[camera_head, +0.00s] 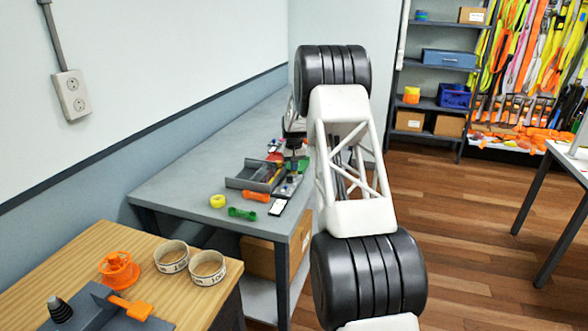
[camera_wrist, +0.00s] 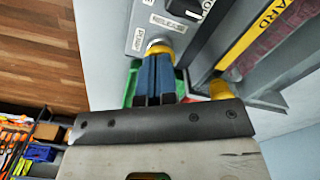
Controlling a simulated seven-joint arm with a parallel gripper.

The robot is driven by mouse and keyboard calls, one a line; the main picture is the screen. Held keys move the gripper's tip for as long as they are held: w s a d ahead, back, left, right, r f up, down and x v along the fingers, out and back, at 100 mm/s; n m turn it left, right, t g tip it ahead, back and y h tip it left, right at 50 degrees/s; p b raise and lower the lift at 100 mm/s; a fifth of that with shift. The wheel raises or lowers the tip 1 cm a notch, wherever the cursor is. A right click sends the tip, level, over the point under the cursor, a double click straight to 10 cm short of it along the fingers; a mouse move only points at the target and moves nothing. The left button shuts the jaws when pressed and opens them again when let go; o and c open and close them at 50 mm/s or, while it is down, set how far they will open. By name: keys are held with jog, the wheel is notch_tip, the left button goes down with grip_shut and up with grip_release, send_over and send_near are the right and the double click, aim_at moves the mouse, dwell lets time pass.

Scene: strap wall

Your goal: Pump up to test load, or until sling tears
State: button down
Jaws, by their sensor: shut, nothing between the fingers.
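My gripper (camera_wrist: 160,72) is shut and empty, its blue fingers together in the wrist view. The fingertips are at a yellow-rimmed round part (camera_wrist: 161,46) on a light grey panel (camera_wrist: 118,28); I cannot tell whether they touch it. The panel carries a label reading RELEASE (camera_wrist: 176,23) and a black knob or switch (camera_wrist: 193,8). To the right is a guard with a yellow strip (camera_wrist: 255,38), and a reddish textured surface (camera_wrist: 285,42) shows behind it, which could be the sling.
A grey bench (camera_head: 180,170) holds a grey tray (camera_head: 250,176), a yellow ring (camera_head: 217,201) and a green piece (camera_head: 241,214). Shelves (camera_head: 435,88) and hanging straps (camera_head: 530,50) are back right. The floor right is partly clear.

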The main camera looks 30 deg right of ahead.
dwell(0.4)
jog(key=shift+r, duration=1.15)
jog(key=shift+f, duration=0.25)
dwell(1.0)
jog(key=shift+f, duration=1.05)
jog(key=shift+r, duration=1.3)
jog(key=shift+f, duration=0.15)
dwell(0.5)
